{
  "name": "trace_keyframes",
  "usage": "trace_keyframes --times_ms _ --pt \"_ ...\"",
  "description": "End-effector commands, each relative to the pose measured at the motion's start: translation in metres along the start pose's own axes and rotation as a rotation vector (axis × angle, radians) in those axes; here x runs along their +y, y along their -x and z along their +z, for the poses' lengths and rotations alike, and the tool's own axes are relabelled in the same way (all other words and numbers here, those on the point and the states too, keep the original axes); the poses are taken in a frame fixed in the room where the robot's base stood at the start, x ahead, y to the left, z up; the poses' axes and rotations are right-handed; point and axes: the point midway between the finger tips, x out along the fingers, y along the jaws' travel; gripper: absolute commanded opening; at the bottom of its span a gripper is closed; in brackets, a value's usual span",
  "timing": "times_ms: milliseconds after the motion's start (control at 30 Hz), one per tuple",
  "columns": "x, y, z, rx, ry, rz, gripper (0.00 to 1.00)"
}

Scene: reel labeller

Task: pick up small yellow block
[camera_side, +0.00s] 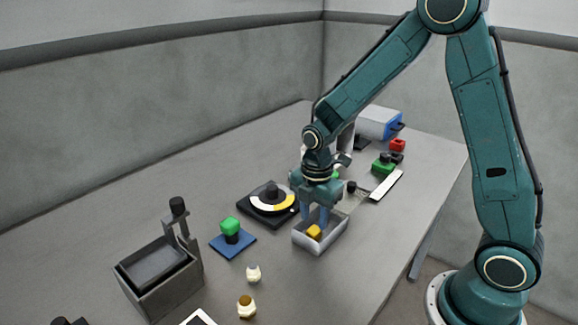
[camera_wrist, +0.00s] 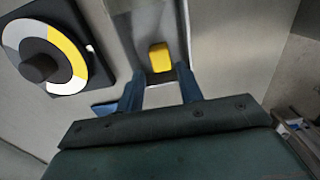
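The small yellow block (camera_side: 314,231) lies in a light grey open tray (camera_side: 324,248) near the table's right edge. In the wrist view the yellow block (camera_wrist: 159,57) shows just beyond and between the fingertips. My gripper (camera_side: 316,217) points down over the tray, with its blue fingers low at the tray's opening. In the wrist view my gripper (camera_wrist: 160,95) has its two fingers spread apart, with nothing between the pads. The block is apart from both fingers in that view. The exact height of the fingertips above the tray floor is hard to tell.
A black square base with a yellow and white dial (camera_side: 269,201) stands close left of the tray. A grey box with a lever (camera_side: 160,275) stands front left. Green and red pieces (camera_side: 398,145) lie behind right.

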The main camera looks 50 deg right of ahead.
Motion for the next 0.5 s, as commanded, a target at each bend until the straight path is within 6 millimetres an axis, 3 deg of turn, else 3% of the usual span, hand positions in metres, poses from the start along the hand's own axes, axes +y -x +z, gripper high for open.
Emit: trace_keyframes --times_ms 500 --pt "-0.002 -0.045 0.002 0.000 0.001 -0.005 0.36"
